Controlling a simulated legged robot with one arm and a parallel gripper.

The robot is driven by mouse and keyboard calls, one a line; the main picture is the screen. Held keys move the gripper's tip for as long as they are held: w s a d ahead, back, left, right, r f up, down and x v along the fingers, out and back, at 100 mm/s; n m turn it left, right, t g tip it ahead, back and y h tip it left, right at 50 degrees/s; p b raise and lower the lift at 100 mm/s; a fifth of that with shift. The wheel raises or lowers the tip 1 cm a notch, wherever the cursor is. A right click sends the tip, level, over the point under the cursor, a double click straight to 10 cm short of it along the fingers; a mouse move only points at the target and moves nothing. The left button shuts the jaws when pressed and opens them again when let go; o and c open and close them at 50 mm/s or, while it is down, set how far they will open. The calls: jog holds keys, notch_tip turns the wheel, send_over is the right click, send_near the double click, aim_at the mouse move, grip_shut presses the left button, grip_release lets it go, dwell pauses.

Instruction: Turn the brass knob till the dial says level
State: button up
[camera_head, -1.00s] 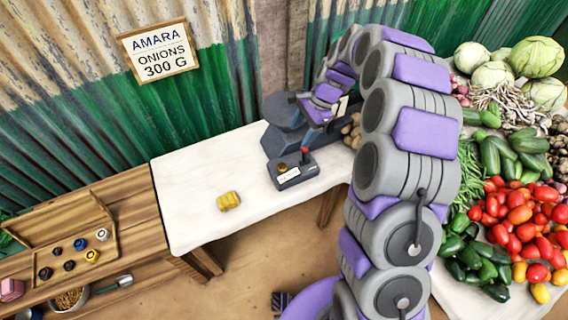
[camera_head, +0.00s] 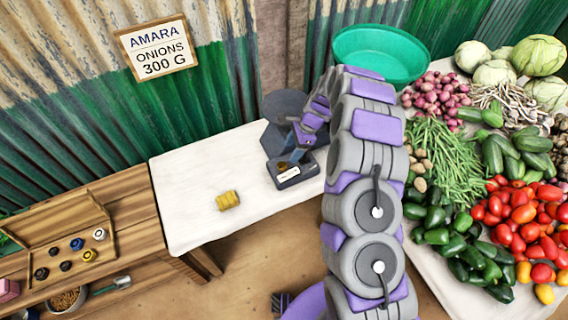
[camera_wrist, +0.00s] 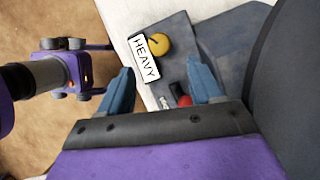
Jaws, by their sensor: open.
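The balance (camera_head: 297,178) stands at the right end of the white-topped table, partly hidden by my arm. Its brass knob (camera_head: 282,166) also shows in the wrist view (camera_wrist: 156,46), round and yellow with a dark mark. The dial card (camera_wrist: 145,58) beside the knob reads HEAVY; in the head view the card (camera_head: 289,175) is too small to read. The knob lies just beyond the fingertips, apart from both. In the head view my gripper is over the back of the balance.
A yellow block (camera_head: 228,201) sits on the white table (camera_head: 185,220). A red-tipped part (camera_wrist: 185,101) of the balance lies between my fingers' bases. A wooden tray (camera_head: 45,237) with several small weights is at left. Vegetables and a green basin (camera_head: 380,55) are at right.

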aim_at(283, 164)
jog(key=b+x, duration=0.1)
jog(key=x, duration=0.7)
jog(key=shift+a+f, duration=0.15)
jog(key=shift+f, duration=0.05)
jog(key=shift+c, duration=0.3)
jog(key=c, duration=1)
jog(key=shift+w+n+g+p, duration=0.1)
jog(key=shift+n+g+p, duration=0.3)
jog(key=shift+n, duration=1.1)
jog(key=o, duration=1.1)
jog(key=shift+c, duration=0.2)
